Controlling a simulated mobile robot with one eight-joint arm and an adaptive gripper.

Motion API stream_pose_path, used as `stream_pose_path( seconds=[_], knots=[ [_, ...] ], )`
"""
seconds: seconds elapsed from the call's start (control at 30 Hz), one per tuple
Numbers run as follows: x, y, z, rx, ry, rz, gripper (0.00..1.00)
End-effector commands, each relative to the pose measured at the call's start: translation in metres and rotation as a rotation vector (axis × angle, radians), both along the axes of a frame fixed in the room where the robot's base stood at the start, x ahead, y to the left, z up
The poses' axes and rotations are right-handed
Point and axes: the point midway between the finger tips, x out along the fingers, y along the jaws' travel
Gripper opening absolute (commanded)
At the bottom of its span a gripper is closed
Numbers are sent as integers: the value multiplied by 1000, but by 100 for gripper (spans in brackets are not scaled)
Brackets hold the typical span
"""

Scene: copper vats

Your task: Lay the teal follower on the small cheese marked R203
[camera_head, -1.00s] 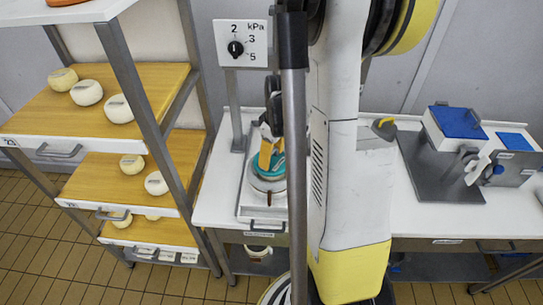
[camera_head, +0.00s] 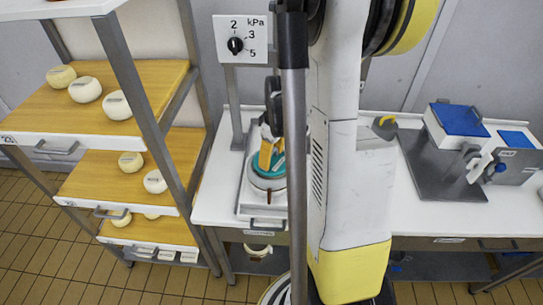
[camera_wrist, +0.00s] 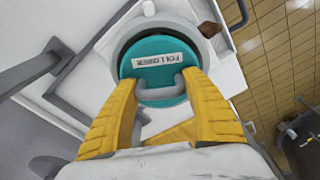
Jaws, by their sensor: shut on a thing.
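The teal follower (camera_wrist: 152,45) is a round disc with a white label reading FOLLOWER and a grey handle. My gripper (camera_wrist: 160,88) is shut on this handle, one yellow finger on each side. The disc is over the opening of a round pale mould (camera_wrist: 120,42), its rim showing around it. I cannot tell whether it touches anything below. In the head view the follower (camera_head: 279,166) shows in part beside my gripper (camera_head: 268,160), above the mould (camera_head: 268,183). No cheese shows under the disc, and the R203 mark is not readable.
The mould stands on a metal tray (camera_head: 243,208) on the white bench. A dial post (camera_head: 241,45) rises behind it. A rack at left holds several small cheeses (camera_head: 86,90). A grey plate with blue-topped blocks (camera_head: 458,121) is at right. A brown piece (camera_wrist: 209,29) sits at the mould's rim.

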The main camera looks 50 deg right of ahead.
Motion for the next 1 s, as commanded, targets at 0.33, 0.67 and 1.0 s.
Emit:
stream_pose_path(
  seconds=[0.33, 0.67, 1.0],
  knots=[
    [0, 0, -4, 0, 0, 0, 22],
    [0, 0, -4, 0, 0, 0, 80],
    [0, 0, 2, 0, 0, 0, 80]
  ],
)
